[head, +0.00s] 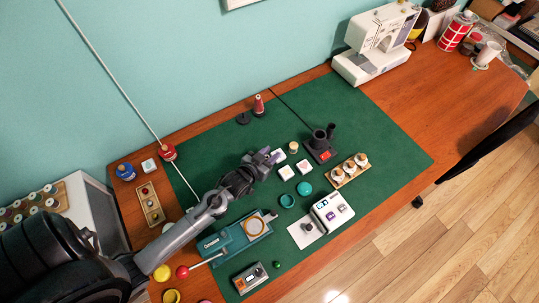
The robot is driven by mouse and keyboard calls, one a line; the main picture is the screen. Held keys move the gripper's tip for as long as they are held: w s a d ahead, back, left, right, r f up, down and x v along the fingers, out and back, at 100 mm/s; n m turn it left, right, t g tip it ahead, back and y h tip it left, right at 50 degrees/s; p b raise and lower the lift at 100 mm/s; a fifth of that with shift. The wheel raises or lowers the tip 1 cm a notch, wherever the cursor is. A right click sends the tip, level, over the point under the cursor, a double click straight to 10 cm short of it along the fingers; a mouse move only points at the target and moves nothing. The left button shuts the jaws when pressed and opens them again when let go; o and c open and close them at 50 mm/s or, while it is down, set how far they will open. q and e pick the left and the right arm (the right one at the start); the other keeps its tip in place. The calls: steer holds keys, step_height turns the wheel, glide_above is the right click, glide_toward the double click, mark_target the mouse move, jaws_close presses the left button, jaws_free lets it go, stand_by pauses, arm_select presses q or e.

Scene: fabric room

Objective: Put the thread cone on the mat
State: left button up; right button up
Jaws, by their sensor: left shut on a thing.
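A red thread cone (259,105) stands upright at the back edge of the green mat (370,125), beside a small black disc. I cannot tell whether its base is fully on the mat. My left gripper (269,154) is over the back middle of the mat, nearer to me than the red cone and apart from it. A white tile (279,157) shows right beside the fingertips. My right gripper is not in view.
A dark stand (320,148), a rack of jars (349,170) and a white device (332,209) are on the mat's right half. A sewing machine (377,45) stands behind. The mat's back right is clear.

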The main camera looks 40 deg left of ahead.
arm_select(q)
steer(key=o, duration=1)
steer(key=shift+f, duration=0.15)
steer(key=shift+o, duration=0.2)
